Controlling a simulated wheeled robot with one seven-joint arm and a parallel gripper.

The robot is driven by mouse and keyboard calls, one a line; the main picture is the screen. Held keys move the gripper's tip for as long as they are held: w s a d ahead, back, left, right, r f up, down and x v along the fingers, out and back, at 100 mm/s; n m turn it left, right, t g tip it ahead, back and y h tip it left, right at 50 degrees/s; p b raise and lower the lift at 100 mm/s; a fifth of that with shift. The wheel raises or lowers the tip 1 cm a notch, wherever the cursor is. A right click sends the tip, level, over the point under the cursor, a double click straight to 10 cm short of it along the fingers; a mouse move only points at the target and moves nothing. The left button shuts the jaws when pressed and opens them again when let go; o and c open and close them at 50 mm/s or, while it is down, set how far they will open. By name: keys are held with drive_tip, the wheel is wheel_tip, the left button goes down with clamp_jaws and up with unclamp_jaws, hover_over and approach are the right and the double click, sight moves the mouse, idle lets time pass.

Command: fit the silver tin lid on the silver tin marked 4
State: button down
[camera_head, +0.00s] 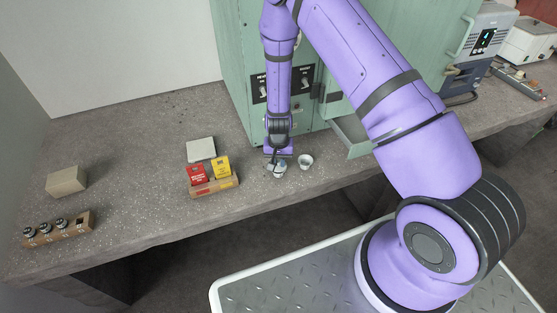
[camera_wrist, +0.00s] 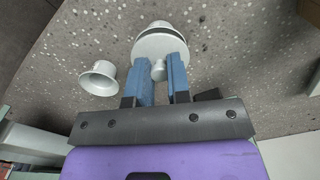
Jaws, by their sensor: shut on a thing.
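My gripper (camera_wrist: 160,76) is shut on the small knob of the silver tin lid (camera_wrist: 150,46), a pale round disc. The lid is right at a silver tin (camera_wrist: 157,25), which shows partly behind it in the wrist view. I cannot tell whether the lid touches or sits on the rim. In the head view my gripper (camera_head: 277,160) is over this tin (camera_head: 280,171) near the bench's front edge. A second, open silver tin (camera_head: 305,161) stands just to its right; it also shows in the wrist view (camera_wrist: 99,78). No number is readable on either tin.
A green cabinet (camera_head: 238,75) stands close behind, with an open drawer (camera_head: 352,137) to the right. A box with red and yellow packets (camera_head: 213,187) and a pale block (camera_head: 201,149) lie to the left. Farther left are a tan block (camera_head: 66,181) and a holder with several jars (camera_head: 73,230).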

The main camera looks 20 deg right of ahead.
sight(278, 162)
drive_tip(key=shift+f, duration=0.6)
drive_tip(key=c, duration=1)
unclamp_jaws()
wheel_tip(278, 162, up, 11)
drive_tip(key=shift+f, duration=0.1)
